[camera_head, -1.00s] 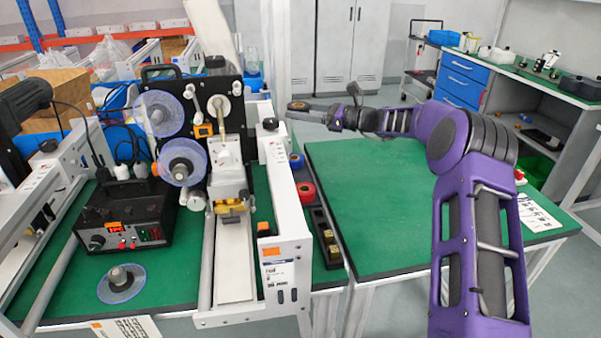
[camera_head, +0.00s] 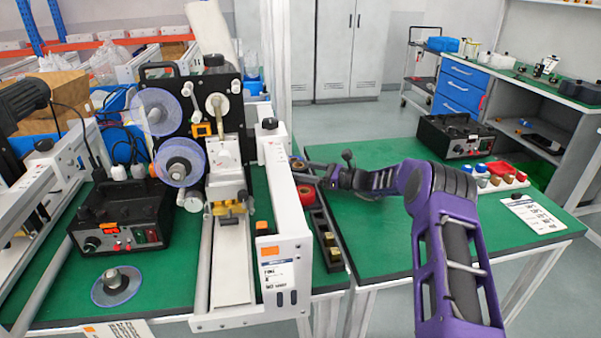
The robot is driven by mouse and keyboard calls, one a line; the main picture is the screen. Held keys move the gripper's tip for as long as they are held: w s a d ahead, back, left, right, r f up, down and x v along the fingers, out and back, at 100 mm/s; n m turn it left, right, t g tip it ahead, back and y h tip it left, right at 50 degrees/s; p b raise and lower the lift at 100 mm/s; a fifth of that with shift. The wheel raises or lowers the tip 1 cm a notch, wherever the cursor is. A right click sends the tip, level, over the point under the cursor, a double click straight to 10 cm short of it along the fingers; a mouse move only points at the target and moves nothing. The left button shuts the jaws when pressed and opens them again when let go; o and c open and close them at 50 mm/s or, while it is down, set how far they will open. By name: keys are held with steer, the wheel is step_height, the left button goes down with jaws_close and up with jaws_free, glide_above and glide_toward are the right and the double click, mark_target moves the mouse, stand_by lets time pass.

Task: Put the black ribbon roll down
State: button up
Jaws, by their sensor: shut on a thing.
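The black ribbon roll (camera_head: 298,163), dark with a brownish core, is small and partly covered by my gripper. My gripper (camera_head: 308,167) is shut on it at the left edge of the right green table, close to the white machine frame. The roll is just behind a red roll (camera_head: 306,194) at the far end of a narrow black holder (camera_head: 325,226). I cannot tell whether the held roll touches the holder or the table. The blue roll seen there earlier is hidden.
The white frame (camera_head: 285,215) of the labelling machine stands close to the left of my gripper. Gold blocks (camera_head: 331,246) sit in the holder's near part. A black control box (camera_head: 455,135) and colored items (camera_head: 495,175) stand on the right green table (camera_head: 370,235), whose middle is clear.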

steer(key=shift+f, duration=0.1)
steer(key=shift+s+f+b, duration=0.1)
steer(key=shift+f+b, duration=0.3)
steer(key=shift+f, duration=0.3)
steer(key=o, duration=1.2)
steer(key=shift+f, duration=0.1)
steer(key=shift+o, duration=1.4)
steer(key=shift+f, duration=0.2)
steer(key=shift+r, duration=0.25)
steer(key=v, duration=0.4)
steer(key=r+p+v, duration=0.1)
steer(key=v, duration=0.7)
steer(key=shift+r, duration=0.2)
steer(key=shift+p, duration=0.3)
